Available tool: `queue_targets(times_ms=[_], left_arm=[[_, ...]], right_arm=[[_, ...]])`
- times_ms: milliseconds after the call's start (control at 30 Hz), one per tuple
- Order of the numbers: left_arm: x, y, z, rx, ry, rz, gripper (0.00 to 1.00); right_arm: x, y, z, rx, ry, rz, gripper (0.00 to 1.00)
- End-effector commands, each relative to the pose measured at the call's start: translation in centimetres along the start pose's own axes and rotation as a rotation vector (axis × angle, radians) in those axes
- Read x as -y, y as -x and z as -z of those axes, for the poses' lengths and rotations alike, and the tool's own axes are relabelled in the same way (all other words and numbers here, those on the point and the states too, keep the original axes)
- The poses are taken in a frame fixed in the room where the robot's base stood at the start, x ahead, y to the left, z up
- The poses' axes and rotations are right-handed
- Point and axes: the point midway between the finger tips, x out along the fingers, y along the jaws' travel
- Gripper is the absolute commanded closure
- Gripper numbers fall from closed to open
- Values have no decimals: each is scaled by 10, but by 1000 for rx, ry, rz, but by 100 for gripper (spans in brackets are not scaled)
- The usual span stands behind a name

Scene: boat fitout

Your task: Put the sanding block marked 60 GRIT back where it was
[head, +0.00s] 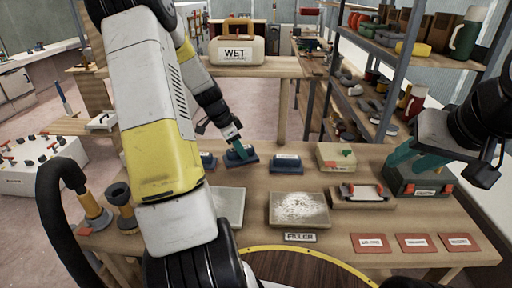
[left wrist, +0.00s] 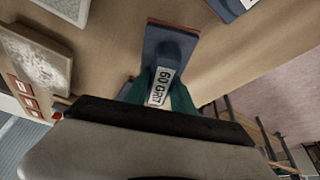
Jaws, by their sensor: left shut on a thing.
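The blue sanding block marked 60 GRIT (left wrist: 158,42) is between the green fingers of my left gripper (left wrist: 163,92), which is shut on its raised grip. In the head view my left gripper (head: 242,150) reaches down to this block (head: 237,159) at the back of the workbench, in line with two other blue blocks, one to its left (head: 207,161) and one to its right (head: 287,165). I cannot tell whether its base touches the bench. My right gripper (head: 415,160) has its fingers apart above a dark green case (head: 410,187) at the right.
The workbench (head: 255,202) also bears a speckled filler board (head: 298,208), a cream box (head: 335,156), a tray (head: 362,196) and red cards (head: 413,242). A container marked WET (head: 237,54) stands on a shelf behind. A stocked rack (head: 375,95) stands at the back right.

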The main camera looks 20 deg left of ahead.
Motion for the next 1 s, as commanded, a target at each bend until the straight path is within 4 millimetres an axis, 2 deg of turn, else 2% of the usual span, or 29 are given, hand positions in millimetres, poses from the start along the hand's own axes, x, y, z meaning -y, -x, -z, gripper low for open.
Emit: queue_targets(times_ms=[167, 400, 767, 800, 867, 1000], left_arm=[[8, -5, 9, 0, -2, 0, 100], [7, -36, -6, 1, 0, -2, 100], [7, -40, -7, 0, 0, 0, 100], [7, -39, -7, 0, 0, 0, 63], [7, -39, -7, 1, 0, 0, 52], [7, -39, -7, 1, 0, -1, 49]], right_arm=[[0, 0, 0, 0, 0, 0, 64], [0, 0, 0, 0, 0, 0, 64], [0, 0, 0, 0, 0, 0, 64], [0, 0, 0, 0, 0, 0, 64], [0, 0, 0, 0, 0, 0, 64], [0, 0, 0, 0, 0, 0, 64]])
